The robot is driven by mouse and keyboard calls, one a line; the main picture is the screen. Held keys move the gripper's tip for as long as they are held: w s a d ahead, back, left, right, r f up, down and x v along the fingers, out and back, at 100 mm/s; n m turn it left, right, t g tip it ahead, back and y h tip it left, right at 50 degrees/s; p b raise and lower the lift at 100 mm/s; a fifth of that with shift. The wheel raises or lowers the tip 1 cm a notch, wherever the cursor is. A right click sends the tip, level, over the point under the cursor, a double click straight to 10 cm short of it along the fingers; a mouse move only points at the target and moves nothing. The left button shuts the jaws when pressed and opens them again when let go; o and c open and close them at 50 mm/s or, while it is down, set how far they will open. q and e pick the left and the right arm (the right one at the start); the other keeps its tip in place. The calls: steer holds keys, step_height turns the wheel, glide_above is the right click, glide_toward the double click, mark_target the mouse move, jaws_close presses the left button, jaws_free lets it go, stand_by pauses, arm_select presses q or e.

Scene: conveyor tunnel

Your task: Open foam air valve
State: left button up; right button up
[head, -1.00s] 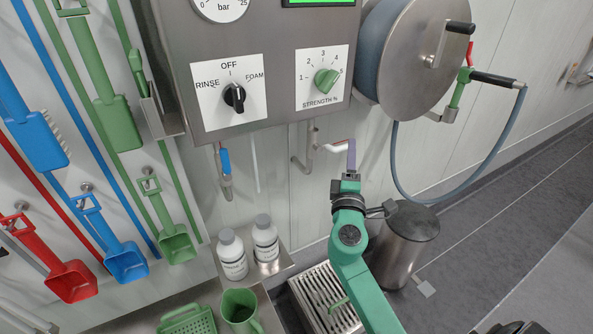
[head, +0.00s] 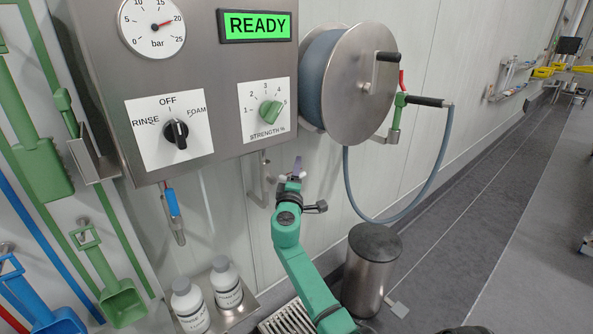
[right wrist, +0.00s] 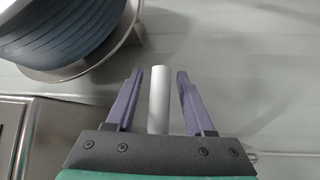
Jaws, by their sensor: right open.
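My right gripper (head: 291,172) is just below the control panel, beside the bent metal pipe (head: 263,182) that hangs under it. In the right wrist view its two purple fingers (right wrist: 160,74) are open, one on each side of a pale grey rod (right wrist: 159,100). There is a gap on both sides of the rod. The rod seems to be the handle at this pipe; no label shows whether it is the foam air valve. A blue-handled valve (head: 172,203) hangs further left under the panel. My left gripper is not in view.
A hose reel (head: 347,85) is to the right. Bottles (head: 190,305) and a bin (head: 370,270) stand below.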

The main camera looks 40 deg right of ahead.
jaws_close()
stand_by(1.4)
